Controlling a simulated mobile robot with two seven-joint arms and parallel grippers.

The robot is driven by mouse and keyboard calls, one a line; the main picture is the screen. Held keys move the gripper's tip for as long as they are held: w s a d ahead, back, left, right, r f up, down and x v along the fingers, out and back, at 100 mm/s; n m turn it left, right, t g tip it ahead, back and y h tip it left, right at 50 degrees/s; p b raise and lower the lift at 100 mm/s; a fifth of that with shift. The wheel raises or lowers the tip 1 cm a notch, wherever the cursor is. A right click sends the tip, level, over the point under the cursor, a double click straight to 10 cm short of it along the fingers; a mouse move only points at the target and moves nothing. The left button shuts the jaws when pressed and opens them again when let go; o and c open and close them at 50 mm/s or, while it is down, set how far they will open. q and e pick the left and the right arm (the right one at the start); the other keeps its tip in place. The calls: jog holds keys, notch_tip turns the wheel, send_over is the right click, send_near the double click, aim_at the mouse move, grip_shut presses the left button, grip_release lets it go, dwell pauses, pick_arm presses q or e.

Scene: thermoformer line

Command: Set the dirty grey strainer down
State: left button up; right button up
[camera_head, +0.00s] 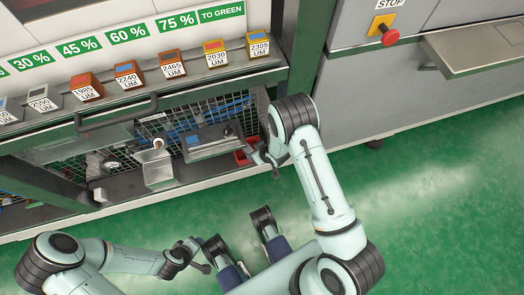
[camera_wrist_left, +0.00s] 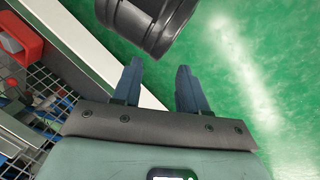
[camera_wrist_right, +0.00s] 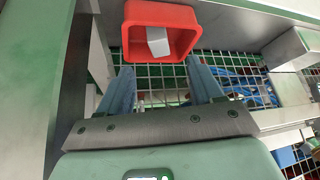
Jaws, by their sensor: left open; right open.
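My right gripper (camera_wrist_right: 160,66) is open, with a small red bin (camera_wrist_right: 130,50) just beyond its fingertips. A small light grey block-like piece (camera_wrist_right: 158,42) lies in the bin; I cannot tell whether it is the strainer. No piece is clearly identifiable as a dirty grey strainer. In the head view the right gripper (camera_head: 264,156) is at the rack's right end, beside the red bin (camera_head: 242,157). My left gripper (camera_wrist_left: 159,65) is open and empty over the green floor, in front of the rack. In the head view it is small and partly unclear.
A wire-mesh rack (camera_head: 180,118) runs under a shelf of labelled orange, yellow and grey blocks (camera_head: 128,74). A grey tray (camera_head: 213,143) and a metal box (camera_head: 159,175) stand in front of the mesh. A green post edges the rack. Open green floor (camera_head: 440,160) lies right.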

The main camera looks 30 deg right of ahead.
jog(key=s+a+m+g, duration=0.2)
jog(key=s+m, duration=0.1)
jog(key=s, duration=0.7)
jog(key=s+a+f+m+g+y, duration=0.1)
jog(key=s+a+m+g, duration=0.1)
jog(key=s, duration=0.8)
jog(key=shift+s+a+m, duration=0.2)
jog(key=shift+a+m, duration=0.4)
jog(key=shift+a, duration=0.2)
